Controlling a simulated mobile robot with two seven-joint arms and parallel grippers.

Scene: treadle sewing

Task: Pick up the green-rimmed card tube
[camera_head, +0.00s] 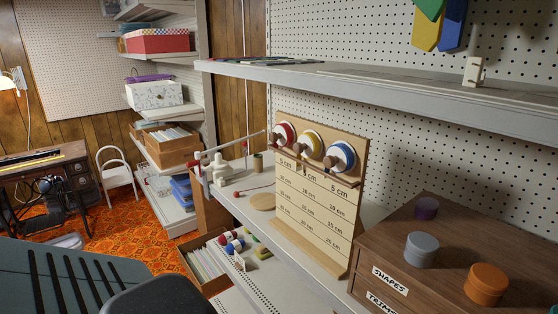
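A small brown cylinder with a green top edge (257,162) stands upright on the middle shelf, behind the wooden length board. It looks like the green-rimmed card tube, but it is small in the view and its inside cannot be made out. Nothing holds it. Neither of my grippers shows in the head view.
A wooden board with ribbon reels (318,205) stands to the right of the tube. A pale round disc (262,201) and a white object (220,170) are near it. A drawer cabinet (430,239) fills the right. An upper shelf (390,85) overhangs. Orange carpet (131,240) lies left.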

